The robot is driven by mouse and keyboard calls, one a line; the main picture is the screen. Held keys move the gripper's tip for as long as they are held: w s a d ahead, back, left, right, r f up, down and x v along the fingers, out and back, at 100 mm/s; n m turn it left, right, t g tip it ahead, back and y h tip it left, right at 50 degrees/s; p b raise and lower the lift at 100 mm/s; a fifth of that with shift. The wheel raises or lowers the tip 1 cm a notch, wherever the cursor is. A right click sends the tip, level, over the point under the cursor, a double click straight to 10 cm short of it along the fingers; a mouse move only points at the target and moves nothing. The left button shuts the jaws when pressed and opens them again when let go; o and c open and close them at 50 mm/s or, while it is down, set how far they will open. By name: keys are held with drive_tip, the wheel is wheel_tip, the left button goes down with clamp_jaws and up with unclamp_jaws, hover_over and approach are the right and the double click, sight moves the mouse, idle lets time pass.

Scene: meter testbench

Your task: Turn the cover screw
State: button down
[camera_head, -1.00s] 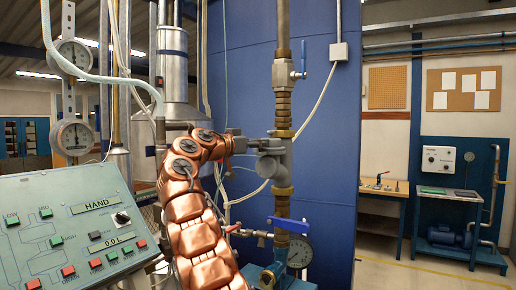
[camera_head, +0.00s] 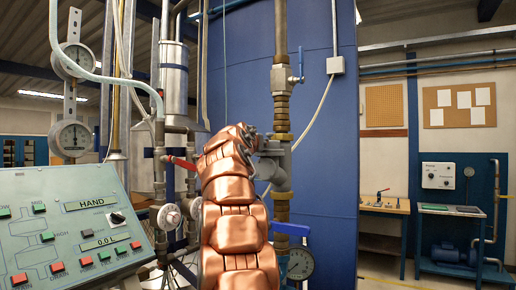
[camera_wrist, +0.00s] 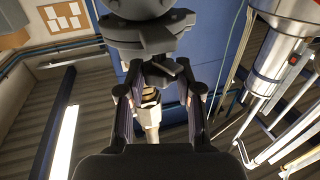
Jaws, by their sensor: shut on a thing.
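The grey valve or meter body (camera_head: 277,172) sits in the vertical brass pipe run in the head view. It also fills the top of the wrist view (camera_wrist: 150,32) as a round dark grey flange. The cover screw, a grey lobed piece (camera_wrist: 166,72), projects from that flange between my fingers. My gripper (camera_wrist: 163,84) is shut on this piece, with one finger on each side. In the head view my copper-coloured arm hides the screw and most of my gripper (camera_head: 252,137).
A control panel (camera_head: 70,225) with buttons stands at lower left. A red-handled valve (camera_head: 181,162) and a white round knob (camera_head: 169,216) are left of my arm. A blue-handled valve (camera_head: 290,228) and a pressure gauge (camera_head: 300,264) are below the body. Open floor lies at right.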

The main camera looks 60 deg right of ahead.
drive_tip(key=shift+s+r+n+t+y+p, duration=0.1)
drive_tip(key=shift+n+t+y+p, duration=0.25)
drive_tip(key=shift+n+t+p, duration=0.35)
drive_tip(key=shift+r+n+t+y+p, duration=0.1)
drive_tip(key=shift+n+t+y+p, duration=0.25)
drive_tip(key=shift+t, duration=0.55)
drive_tip(key=shift+f+n+t+y, duration=0.15)
drive_tip(key=shift+n+t+y, duration=0.15)
drive_tip(key=shift+n+t, duration=0.1)
drive_tip(key=c, duration=0.8)
unclamp_jaws()
drive_tip(key=shift+o, duration=0.2)
drive_tip(key=shift+s, duration=0.1)
drive_tip(key=v, duration=1.1)
drive_tip(key=shift+a, duration=0.4)
drive_tip(key=shift+s, duration=0.2)
